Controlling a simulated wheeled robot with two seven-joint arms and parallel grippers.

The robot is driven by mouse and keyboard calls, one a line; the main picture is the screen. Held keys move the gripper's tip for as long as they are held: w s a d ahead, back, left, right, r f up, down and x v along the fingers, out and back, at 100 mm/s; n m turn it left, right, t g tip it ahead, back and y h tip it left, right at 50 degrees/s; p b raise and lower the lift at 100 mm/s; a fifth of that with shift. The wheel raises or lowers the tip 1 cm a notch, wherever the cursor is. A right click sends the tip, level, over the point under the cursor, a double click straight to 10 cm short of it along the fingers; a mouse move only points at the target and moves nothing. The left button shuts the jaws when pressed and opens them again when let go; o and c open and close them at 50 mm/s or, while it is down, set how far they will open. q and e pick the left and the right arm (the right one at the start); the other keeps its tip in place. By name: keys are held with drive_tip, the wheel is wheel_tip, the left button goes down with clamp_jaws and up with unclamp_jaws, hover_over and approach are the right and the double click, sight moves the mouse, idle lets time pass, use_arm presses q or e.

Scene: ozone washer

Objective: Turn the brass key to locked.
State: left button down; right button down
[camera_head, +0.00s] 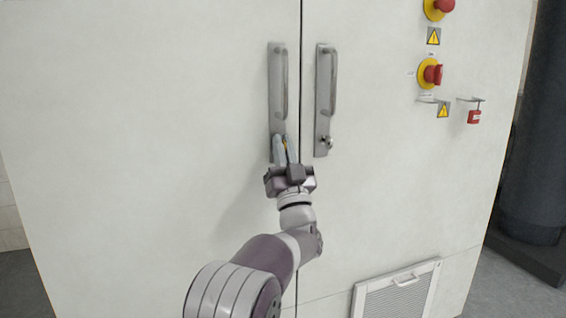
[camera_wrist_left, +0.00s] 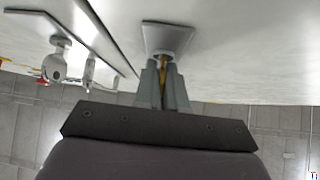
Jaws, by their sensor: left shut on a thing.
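The brass key (camera_wrist_left: 162,66) shows in the left wrist view as a gold piece between my left gripper's fingers. It sits at a lock on the lower end of the left door's handle plate (camera_head: 277,88). My left gripper (camera_head: 285,148) is shut on the key, with its fingertips close to the plate (camera_wrist_left: 162,36). In the head view only a small gold spot of the key shows between the fingers. The fingers hide most of the key and the lock face, and I cannot read its turn. My right gripper is not in view.
Red emergency buttons (camera_head: 431,73) and a red padlock (camera_head: 474,117) are on the right. A vent grille (camera_head: 397,291) is low on the right door.

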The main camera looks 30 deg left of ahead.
use_arm(q)
drive_tip(key=shift+n+g+y+b, duration=0.45)
drive_tip(key=shift+n+g+y, duration=0.5)
drive_tip(key=shift+n, duration=0.55)
drive_tip(key=c, duration=1.3)
unclamp_jaws()
drive_tip(key=p+v, duration=0.1)
drive_tip(key=v, duration=1.1)
drive_tip(key=shift+d+f, duration=0.2)
drive_tip(key=shift+d, duration=0.05)
drive_tip(key=shift+s, duration=0.15)
